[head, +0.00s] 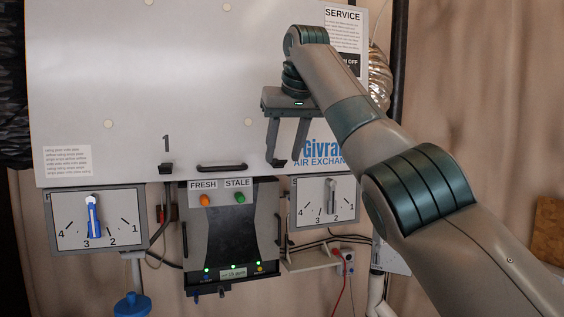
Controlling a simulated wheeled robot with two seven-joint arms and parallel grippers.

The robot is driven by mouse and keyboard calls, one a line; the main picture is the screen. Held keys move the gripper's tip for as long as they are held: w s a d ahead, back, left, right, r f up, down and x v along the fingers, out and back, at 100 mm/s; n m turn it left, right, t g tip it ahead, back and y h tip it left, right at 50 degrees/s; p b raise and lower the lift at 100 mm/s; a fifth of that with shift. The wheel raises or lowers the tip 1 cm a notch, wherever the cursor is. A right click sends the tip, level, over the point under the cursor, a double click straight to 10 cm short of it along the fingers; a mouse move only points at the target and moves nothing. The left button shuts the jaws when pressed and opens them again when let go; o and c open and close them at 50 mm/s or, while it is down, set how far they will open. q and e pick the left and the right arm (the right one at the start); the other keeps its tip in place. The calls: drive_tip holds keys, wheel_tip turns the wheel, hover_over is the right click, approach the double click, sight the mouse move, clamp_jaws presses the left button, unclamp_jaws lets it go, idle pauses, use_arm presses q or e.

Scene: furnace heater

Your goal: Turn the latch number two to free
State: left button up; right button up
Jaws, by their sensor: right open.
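The grey-white front panel (110,70) of the air exchanger fills the upper part of the head view. Latch number one (166,168) is a small dark piece at its lower edge, under a printed "1". A similar small dark piece (279,163) shows at the lower edge on the right, by my right gripper's fingertips; it appears to be latch two. Its number is not visible, and its turn is hard to tell. My right gripper (284,158) is open, fingers pointing down in front of the panel. I cannot tell whether it touches the latch. My left gripper is out of view.
A dark handle (222,168) sits at the panel's lower edge between the latches. Below is a dark unit (228,235) with orange and green knobs. A dial with a blue pointer (93,216) is at left, another dial (326,201) at right. A silver duct (379,75) is behind my right arm.

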drive_tip(key=p+v, duration=0.1)
drive_tip(key=v, duration=1.3)
drive_tip(key=shift+s+f, duration=0.1)
drive_tip(key=shift+f, duration=0.05)
